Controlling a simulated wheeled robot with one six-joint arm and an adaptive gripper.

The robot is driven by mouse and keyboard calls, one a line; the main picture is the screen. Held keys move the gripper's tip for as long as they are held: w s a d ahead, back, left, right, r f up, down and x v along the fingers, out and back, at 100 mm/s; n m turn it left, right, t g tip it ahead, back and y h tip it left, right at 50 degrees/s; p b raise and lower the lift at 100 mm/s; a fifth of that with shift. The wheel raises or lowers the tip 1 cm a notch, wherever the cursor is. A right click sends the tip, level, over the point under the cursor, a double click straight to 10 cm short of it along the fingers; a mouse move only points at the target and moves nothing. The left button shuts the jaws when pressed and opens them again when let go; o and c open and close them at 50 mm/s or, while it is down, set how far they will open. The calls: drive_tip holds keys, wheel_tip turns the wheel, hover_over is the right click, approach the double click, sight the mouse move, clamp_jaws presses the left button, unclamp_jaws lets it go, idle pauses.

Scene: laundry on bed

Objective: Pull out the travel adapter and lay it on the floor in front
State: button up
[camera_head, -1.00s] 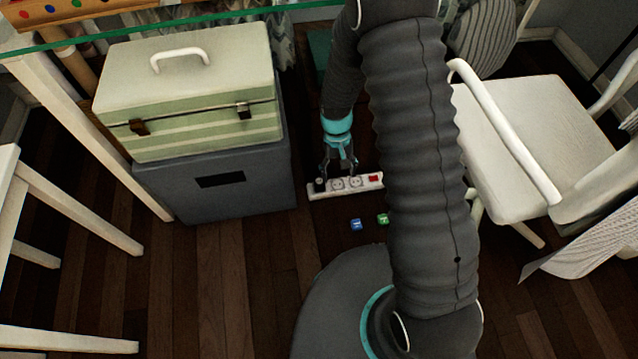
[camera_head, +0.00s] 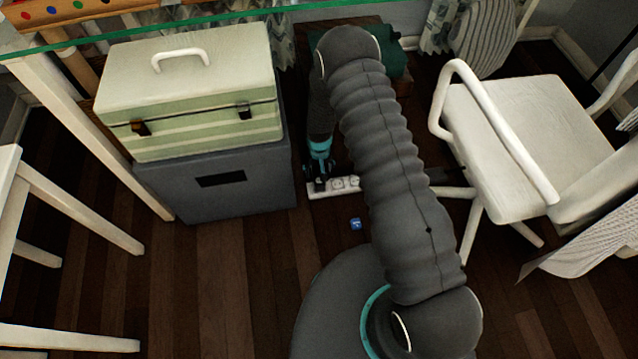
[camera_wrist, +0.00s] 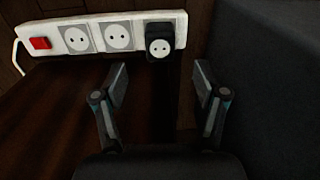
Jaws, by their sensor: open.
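The travel adapter (camera_wrist: 160,42) is a small black block with a round white socket face. It sits plugged into the end socket of a white power strip (camera_wrist: 128,25), and it also shows in the head view (camera_head: 319,184) at the strip's left end. My gripper (camera_wrist: 158,85) is open and empty. In the wrist view its two fingers are spread below the adapter, one to each side, apart from it. In the head view my gripper (camera_head: 318,172) is just above the strip's left end and partly covers the adapter. My arm hides the strip's right end.
A grey box (camera_head: 225,185) with a green striped case (camera_head: 195,100) on it stands close left of the strip. A white chair (camera_head: 530,140) stands at right. Open wooden floor (camera_head: 230,280) lies in front.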

sight(319, 182)
idle(0.4)
drive_tip(key=shift+f, duration=0.8)
wheel_tip(319, 182, down, 7)
drive_tip(key=b, duration=0.4)
drive_tip(key=shift+r, duration=0.2)
drive_tip(key=shift+f+b, duration=0.4)
drive_tip(key=shift+b, duration=0.15)
drive_tip(key=shift+b, duration=0.55)
clamp_jaws()
drive_tip(key=shift+r, duration=0.15)
